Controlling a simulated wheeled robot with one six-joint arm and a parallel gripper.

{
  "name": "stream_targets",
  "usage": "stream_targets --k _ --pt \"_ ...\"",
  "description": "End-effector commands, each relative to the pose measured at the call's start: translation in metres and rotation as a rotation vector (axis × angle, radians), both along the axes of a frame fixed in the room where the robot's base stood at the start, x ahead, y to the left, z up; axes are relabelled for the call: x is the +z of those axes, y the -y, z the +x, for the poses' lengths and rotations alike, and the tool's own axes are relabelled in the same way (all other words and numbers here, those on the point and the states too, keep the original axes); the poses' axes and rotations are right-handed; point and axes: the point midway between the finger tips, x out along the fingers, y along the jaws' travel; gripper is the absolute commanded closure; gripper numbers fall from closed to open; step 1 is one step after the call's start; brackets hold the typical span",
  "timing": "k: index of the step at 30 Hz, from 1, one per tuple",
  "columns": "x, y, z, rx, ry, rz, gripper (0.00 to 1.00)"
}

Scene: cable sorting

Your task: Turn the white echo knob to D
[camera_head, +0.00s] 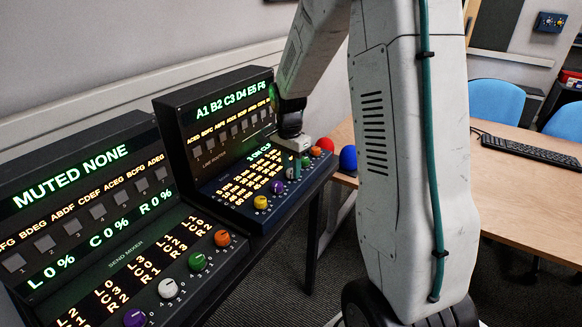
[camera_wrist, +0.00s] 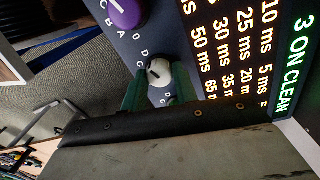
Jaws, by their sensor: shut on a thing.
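The white echo knob (camera_wrist: 158,73) sits on the dark panel in the wrist view, with printed letters around it. My gripper (camera_wrist: 158,84) has one green finger on each side of the knob and is shut on it. A small dark mark shows on the knob's face, but I cannot tell surely which letter it points to. In the head view my gripper (camera_head: 298,164) reaches down to the knob row of the far console (camera_head: 230,150). The white knob (camera_head: 290,173) is partly hidden there by the fingers.
A purple knob (camera_wrist: 125,12) is close beside the white one in the wrist view. A yellow knob (camera_head: 260,202) and an orange knob (camera_head: 316,151) share the row. The near send mixer console (camera_head: 100,220) has its own knobs.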

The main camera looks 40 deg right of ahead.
Motion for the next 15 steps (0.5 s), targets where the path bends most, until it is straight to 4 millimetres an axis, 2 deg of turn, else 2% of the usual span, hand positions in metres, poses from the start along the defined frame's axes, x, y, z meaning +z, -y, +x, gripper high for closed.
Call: stream_targets --k 15 --pt "0.0020 0.0020 0.0019 -0.092 0.007 -0.003 0.94"
